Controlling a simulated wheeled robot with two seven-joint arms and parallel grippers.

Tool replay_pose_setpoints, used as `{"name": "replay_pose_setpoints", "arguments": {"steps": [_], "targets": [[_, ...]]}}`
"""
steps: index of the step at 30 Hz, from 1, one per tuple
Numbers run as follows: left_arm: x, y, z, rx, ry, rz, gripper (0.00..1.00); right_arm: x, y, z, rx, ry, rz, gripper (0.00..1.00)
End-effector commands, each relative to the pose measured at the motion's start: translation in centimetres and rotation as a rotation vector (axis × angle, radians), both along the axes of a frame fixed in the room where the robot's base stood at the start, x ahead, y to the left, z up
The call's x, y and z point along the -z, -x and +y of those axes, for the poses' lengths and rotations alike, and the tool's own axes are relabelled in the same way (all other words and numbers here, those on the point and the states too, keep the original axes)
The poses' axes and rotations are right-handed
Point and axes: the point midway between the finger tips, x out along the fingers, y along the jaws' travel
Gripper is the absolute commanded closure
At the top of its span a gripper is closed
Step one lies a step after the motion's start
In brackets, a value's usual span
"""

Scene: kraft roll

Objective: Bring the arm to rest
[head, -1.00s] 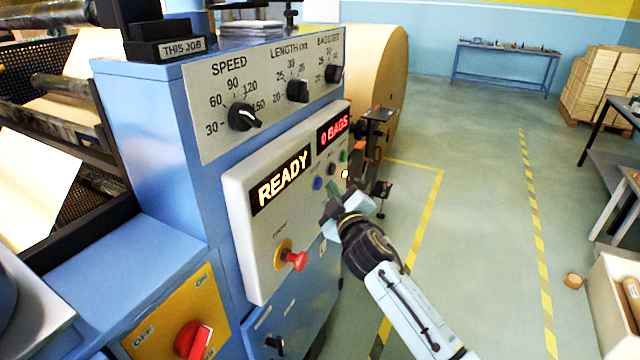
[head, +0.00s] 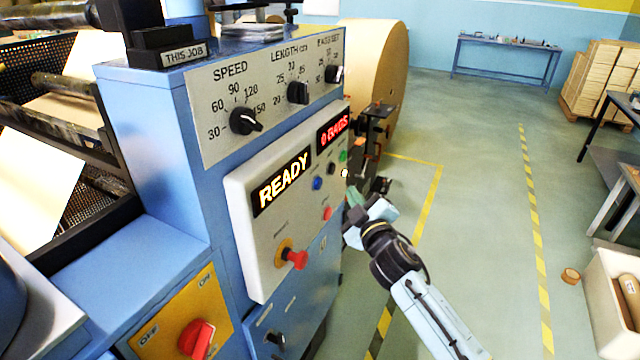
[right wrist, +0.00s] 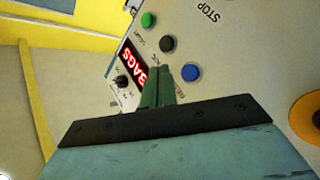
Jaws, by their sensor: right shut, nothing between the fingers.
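My right gripper (head: 356,198) is shut and empty, just in front of the right part of the machine's control panel (head: 262,250). Its green fingers also show in the right wrist view (right wrist: 157,86), pressed together and overlapping the panel in that picture. Whether they touch the panel I cannot tell, but the head view suggests a gap. The panel carries a READY display (head: 283,182), a red BAGS display (head: 333,129), a blue button (right wrist: 191,73), a black button (right wrist: 167,43) and a green button (right wrist: 148,20). My left gripper is in neither view.
A red mushroom button (head: 296,258) sticks out low on the panel. A large kraft roll (head: 378,80) stands behind the machine. To the right, the floor (head: 480,200) is open between yellow-striped lines. A pale bin (head: 612,300) stands at the far right.

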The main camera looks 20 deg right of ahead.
Motion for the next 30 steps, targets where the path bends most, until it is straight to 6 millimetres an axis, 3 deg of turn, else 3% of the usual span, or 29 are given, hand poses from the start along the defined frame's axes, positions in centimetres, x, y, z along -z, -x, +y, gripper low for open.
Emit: {"name": "replay_pose_setpoints", "arguments": {"steps": [11,14,17,23,26,30], "targets": [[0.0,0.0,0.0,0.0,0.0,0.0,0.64,0.1,0.0,0.0,0.0,-0.001,0.001,1.0],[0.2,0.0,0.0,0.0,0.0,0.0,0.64,1.6,0.1,0.0,0.001,-0.011,0.028,1.0],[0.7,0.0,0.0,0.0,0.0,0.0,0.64,6.0,0.6,0.1,0.001,-0.042,0.104,1.0],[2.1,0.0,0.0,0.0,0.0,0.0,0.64,20.3,4.2,0.3,0.017,-0.152,0.359,1.0],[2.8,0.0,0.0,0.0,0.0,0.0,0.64,27.4,7.4,0.6,0.035,-0.21,0.492,1.0],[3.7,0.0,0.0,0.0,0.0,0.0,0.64,36.6,13.1,1.1,0.068,-0.288,0.672,1.0]]}}
